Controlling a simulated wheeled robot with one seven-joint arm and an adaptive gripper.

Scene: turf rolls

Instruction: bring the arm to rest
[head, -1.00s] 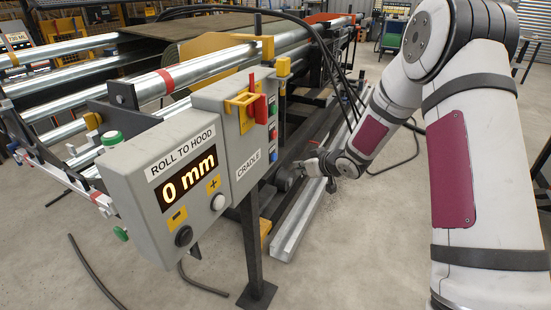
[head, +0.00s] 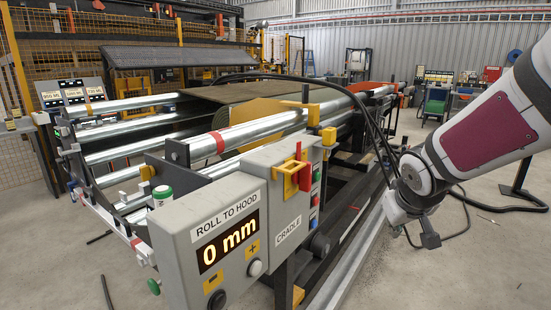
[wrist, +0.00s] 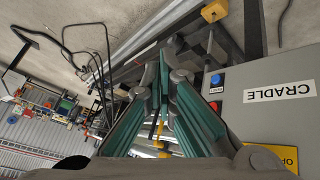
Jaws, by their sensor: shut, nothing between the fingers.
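My arm (head: 490,130) reaches in from the right edge of the head view. Its wrist is bent down to the right of the grey control box, above the floor rail. My gripper (wrist: 164,70) shows in the wrist view with its green-grey fingers together and nothing between them. In the head view the fingers are small and hard to make out. In the wrist view the cradle box (wrist: 285,105) is at the right, beside the fingers; I see no contact.
The control box (head: 215,240) reads "ROLL TO HOOD 0 mm". The cradle panel (head: 280,195) has a red lever (head: 299,168) in a yellow bracket. Steel rollers (head: 130,150) and a dark cradle bed lie behind. Black hoses (head: 375,140) hang near my wrist. Open floor (head: 480,255) lies right.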

